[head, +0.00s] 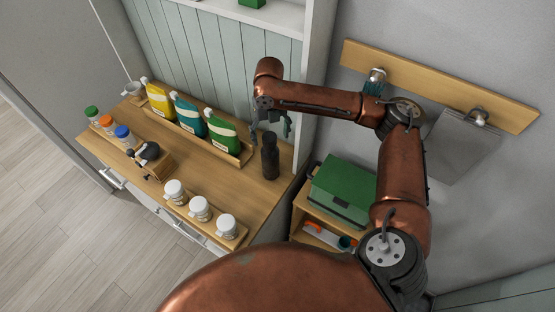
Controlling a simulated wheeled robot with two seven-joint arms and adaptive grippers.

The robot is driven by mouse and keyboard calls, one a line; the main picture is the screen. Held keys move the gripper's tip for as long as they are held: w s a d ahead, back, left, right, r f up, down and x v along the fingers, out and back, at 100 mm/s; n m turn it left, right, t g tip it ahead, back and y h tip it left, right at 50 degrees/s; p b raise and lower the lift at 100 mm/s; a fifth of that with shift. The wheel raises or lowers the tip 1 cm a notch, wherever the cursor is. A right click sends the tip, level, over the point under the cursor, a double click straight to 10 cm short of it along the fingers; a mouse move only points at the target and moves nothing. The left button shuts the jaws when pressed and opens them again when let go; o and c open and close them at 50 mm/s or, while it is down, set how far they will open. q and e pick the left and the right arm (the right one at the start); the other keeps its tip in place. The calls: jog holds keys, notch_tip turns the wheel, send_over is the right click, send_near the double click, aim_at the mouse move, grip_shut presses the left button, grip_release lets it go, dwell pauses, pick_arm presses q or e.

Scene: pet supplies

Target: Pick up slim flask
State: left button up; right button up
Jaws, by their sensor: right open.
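The slim flask appears to be the dark, narrow bottle (270,160), standing upright near the right end of the wooden counter (243,195). My left gripper is not in view.
A wooden tray with yellow, teal and green pouches (222,135) stands left of the bottle. A green box (342,190) stands to the right, below the counter.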

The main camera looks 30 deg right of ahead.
aim_at(270, 150)
jog(key=shift+s+f, duration=0.25)
jog(key=shift+f, duration=1)
jog(key=shift+w+a+f+p, duration=0.1)
jog(key=shift+a+f+p, duration=0.1)
jog(key=shift+f, duration=1.15)
jog(key=shift+a+f+p, duration=0.1)
jog(key=shift+f+p, duration=0.05)
jog(key=shift+f, duration=1.15)
jog(key=shift+c, duration=0.7)
grip_shut()
jog(key=shift+r, duration=0.15)
